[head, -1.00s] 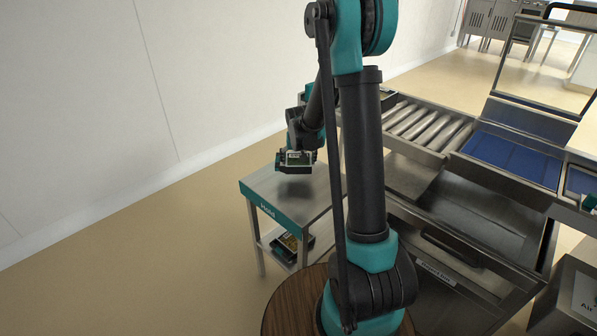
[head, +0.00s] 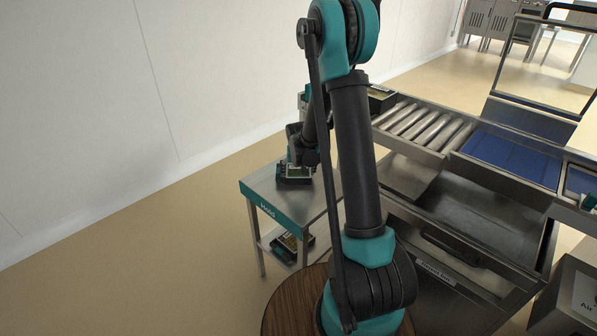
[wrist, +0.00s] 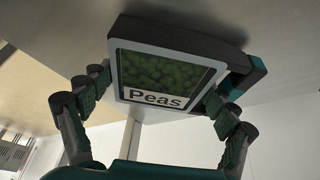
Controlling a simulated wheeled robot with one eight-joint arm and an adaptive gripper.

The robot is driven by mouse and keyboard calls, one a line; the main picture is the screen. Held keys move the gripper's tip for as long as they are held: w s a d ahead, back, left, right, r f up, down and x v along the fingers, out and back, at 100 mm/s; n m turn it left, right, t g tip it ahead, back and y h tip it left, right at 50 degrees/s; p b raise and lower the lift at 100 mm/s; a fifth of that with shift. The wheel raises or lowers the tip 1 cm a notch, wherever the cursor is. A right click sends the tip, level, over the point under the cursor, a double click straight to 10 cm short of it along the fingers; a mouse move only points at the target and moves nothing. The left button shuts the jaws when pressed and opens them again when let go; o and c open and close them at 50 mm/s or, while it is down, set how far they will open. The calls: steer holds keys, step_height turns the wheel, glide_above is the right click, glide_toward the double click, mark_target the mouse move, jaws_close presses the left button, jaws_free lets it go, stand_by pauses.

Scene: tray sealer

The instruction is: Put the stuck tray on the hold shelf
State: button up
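The tray in my gripper (wrist: 160,98) is black with a pale rim and a clear window over green contents, labelled "Peas". The tray (wrist: 185,35) shows large in the wrist view, with a finger against each side. In the head view the tray (head: 295,172) is small, low over the top of the hold shelf (head: 264,197), a steel stand with a teal front edge marked "Hold". The tray looks level and at or just above the steel top; I cannot tell whether it touches. My arm hides part of the shelf's right side.
Another dark tray (head: 289,246) lies on the stand's lower level. A black tray (head: 380,99) sits at the end of the roller conveyor (head: 426,124), partly behind my arm. A blue belt (head: 510,158) lies to the right. The floor left of the stand is clear.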

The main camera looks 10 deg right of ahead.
steer(key=shift+o, duration=0.9)
steer(key=shift+r, duration=0.2)
steer(key=d+v, duration=0.1)
steer(key=v, duration=1.1)
steer(key=s+d+f+n, duration=0.1)
steer(key=s, duration=1.3)
steer(key=s+d+f, duration=0.1)
steer(key=s+d, duration=0.1)
steer(key=s, duration=1.2)
steer(key=shift+s+n+y, duration=0.15)
steer(key=shift+n+y, duration=0.15)
steer(key=shift+n, duration=0.1)
